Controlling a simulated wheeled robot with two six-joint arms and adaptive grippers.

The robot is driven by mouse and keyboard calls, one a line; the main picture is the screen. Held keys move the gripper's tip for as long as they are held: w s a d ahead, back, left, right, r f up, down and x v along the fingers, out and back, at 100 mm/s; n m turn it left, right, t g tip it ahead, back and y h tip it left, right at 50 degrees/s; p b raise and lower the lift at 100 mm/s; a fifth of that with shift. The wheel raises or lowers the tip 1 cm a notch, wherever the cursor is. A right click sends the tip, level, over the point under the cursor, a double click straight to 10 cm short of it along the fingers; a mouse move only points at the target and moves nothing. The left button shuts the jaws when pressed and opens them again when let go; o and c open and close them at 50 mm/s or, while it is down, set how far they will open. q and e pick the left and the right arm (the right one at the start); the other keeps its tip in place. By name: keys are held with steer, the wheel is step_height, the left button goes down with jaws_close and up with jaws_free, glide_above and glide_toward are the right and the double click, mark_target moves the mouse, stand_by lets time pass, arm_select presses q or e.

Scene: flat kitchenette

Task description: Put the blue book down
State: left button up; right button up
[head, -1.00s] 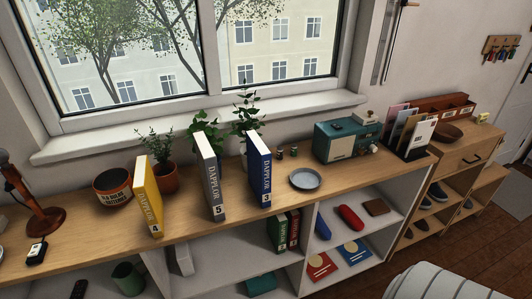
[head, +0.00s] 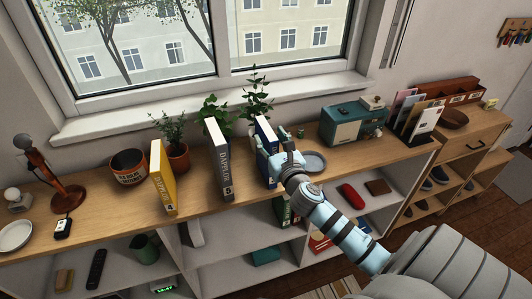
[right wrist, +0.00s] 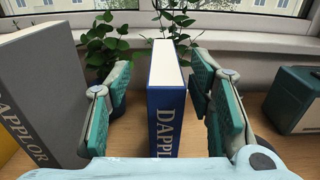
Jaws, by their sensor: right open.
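The blue book (head: 264,133) stands upright on the wooden shelf top, to the right of a grey book (head: 219,160). In the head view my right gripper (head: 267,152) is in front of it and hides most of its spine. In the right wrist view the blue book (right wrist: 166,100) stands between the two green-padded fingers of my right gripper (right wrist: 160,95). The fingers are open, with a gap visible on each side of the book. My left gripper is not in view.
A yellow book (head: 163,178) stands further left. A grey-blue plate (head: 314,162) lies just right of my gripper, partly hidden. A teal radio (head: 350,127) stands beyond it. Potted plants (head: 257,97) are behind the books, near the window.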

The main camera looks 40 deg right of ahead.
mark_target(266, 128)
steer(key=x, duration=0.5)
steer(key=shift+w+d+f, duration=0.1)
steer(key=shift+d, duration=0.25)
jaws_close()
steer(key=shift+a, duration=0.1)
